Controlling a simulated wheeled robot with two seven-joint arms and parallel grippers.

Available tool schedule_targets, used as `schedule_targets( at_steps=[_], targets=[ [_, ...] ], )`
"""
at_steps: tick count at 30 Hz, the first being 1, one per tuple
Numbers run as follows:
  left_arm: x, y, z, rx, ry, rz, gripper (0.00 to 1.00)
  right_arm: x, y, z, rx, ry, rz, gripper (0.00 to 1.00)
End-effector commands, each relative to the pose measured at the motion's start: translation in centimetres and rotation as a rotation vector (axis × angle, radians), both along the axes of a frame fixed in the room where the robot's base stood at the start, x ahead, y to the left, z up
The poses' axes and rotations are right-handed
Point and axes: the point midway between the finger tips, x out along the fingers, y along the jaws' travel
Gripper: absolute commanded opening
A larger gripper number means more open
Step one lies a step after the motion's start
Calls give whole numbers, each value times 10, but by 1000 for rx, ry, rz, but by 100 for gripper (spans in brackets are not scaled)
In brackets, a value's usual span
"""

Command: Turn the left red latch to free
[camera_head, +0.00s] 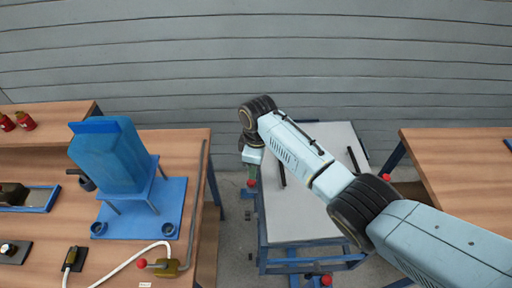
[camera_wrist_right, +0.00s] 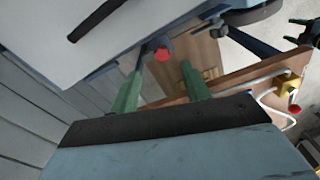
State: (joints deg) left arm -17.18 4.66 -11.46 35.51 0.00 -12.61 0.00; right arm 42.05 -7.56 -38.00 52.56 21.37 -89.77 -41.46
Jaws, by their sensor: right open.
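The left red latch (camera_head: 251,183) is a small red knob at the left edge of a grey-topped blue cart (camera_head: 318,226). My right gripper (camera_head: 251,170) reaches across the cart and points down over this latch. In the right wrist view its two green fingers (camera_wrist_right: 160,88) are open, with the red latch (camera_wrist_right: 163,53) beyond their tips, in line with the gap. I see no contact. A dark, green-tipped shape at the right edge of the wrist view looks like my left gripper (camera_wrist_right: 304,32), cut off by the frame.
Other red knobs sit at the cart's right side (camera_head: 387,177) and front (camera_head: 326,280). Black bars (camera_head: 282,174) lie on the cart top. A wooden bench (camera_head: 205,150) with a blue machine (camera_head: 112,160) stands left; another bench (camera_head: 460,160) stands right. A narrow floor gap separates cart and left bench.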

Motion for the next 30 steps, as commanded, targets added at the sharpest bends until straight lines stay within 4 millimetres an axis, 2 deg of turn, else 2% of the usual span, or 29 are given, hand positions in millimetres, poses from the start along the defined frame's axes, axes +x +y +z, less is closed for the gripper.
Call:
schedule_targets(
  at_steps=[1, 3, 10, 15, 30],
  targets=[
    [0, 0, 4, 0, 0, 0, 50, 1, -1, 13, 0, -3, 0, 47],
    [0, 0, 5, 0, 0, 0, 50, 1, -1, 27, 0, -3, 0, 47],
    [0, -1, 7, -1, 0, 1, 50, 0, -3, 55, -2, 0, 0, 47],
    [0, -1, 7, -2, 0, 1, 50, 0, -3, 60, -3, 2, -1, 47],
    [1, -2, 7, -2, -1, 1, 50, 0, -3, 60, -3, 2, 0, 47]
  ],
)
